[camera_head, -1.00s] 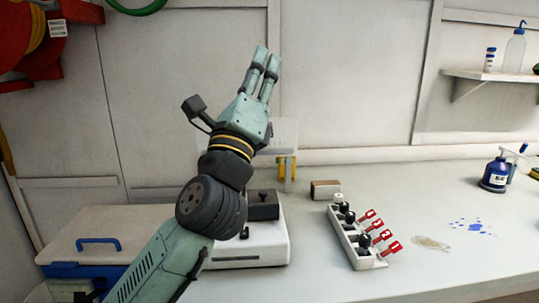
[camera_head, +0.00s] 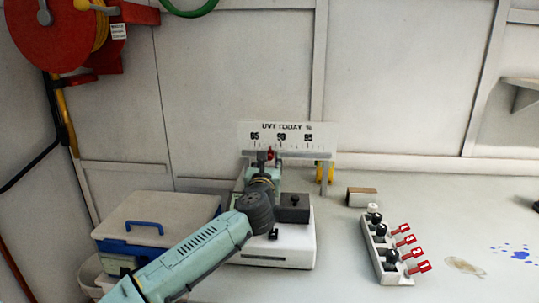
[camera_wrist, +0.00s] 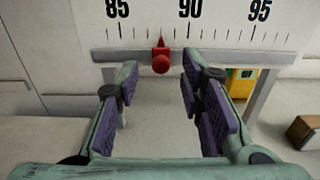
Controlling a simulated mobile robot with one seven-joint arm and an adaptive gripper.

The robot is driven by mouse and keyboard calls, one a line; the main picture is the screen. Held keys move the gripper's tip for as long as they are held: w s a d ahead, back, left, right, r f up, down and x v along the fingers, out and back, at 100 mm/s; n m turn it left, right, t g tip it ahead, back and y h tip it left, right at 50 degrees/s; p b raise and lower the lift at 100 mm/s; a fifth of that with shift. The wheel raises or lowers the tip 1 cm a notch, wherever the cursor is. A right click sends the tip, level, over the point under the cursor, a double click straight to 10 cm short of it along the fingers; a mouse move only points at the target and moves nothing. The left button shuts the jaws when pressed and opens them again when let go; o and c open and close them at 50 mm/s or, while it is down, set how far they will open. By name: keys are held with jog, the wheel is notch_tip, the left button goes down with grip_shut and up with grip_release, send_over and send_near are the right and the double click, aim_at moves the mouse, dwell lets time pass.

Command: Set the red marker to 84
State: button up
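In the head view my gripper (camera_head: 262,160) is small and partly merges with the marker area, so contact cannot be told.
The scale stands behind a white device base (camera_head: 290,245) with a dark block (camera_head: 294,208). A blue-and-white cooler (camera_head: 160,215) is at left. A white rack (camera_head: 385,262) with red-tagged parts and a small brown box (camera_head: 362,197) are at right.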

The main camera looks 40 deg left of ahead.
aim_at(270, 156)
jog(key=shift+x, duration=1.4)
jog(key=shift+d, duration=0.1)
jog(key=shift+c, duration=0.4)
grip_shut()
